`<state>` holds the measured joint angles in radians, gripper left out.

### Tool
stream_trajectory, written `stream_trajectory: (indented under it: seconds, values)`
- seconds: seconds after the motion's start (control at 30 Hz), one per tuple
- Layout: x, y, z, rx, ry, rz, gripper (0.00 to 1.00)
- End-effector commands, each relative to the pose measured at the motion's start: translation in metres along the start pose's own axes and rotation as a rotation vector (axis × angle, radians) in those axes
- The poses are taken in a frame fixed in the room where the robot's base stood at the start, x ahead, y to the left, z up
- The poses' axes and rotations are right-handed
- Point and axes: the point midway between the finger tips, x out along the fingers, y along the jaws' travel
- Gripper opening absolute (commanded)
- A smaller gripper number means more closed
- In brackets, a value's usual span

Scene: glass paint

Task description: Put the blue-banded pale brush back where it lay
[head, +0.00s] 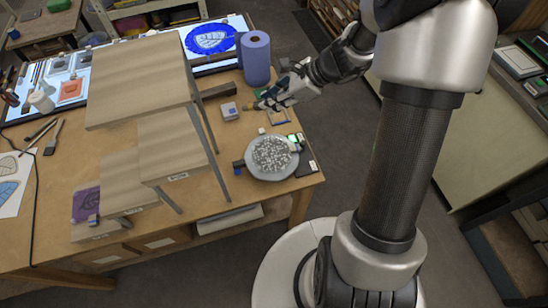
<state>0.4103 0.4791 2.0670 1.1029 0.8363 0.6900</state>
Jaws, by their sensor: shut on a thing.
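My gripper (264,103) is at the right part of the wooden table, below the blue paper roll. It is shut on a slim thing, of which a small yellowish end, likely the pale brush (248,107), sticks out to the left of the fingers. The blue band cannot be made out at this size, and the rest of the brush is hidden by the fingers. The held end is close to a small grey-and-blue block (229,111). I cannot tell whether the brush touches the table.
A blue paper roll (256,58) stands behind my gripper. A grey plate of shiny pieces (250,171) lies in front, beside a dark box (306,164). Stepped wooden stands (140,85) fill the table's middle. A lit panel (180,62) lies at the back.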

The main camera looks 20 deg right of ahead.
Motion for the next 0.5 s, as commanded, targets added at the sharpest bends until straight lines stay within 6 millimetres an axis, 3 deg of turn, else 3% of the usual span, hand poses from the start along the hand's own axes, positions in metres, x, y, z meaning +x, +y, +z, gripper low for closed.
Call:
stream_trajectory:
  seconds: [0.03, 0.5]
  values:
    - [0.0049, 0.0, -0.0066, 0.013, -0.035, -0.003, 0.0]
    - [0.005, 0.0002, -0.0063, 0.089, -0.29, -0.005, 0.0]
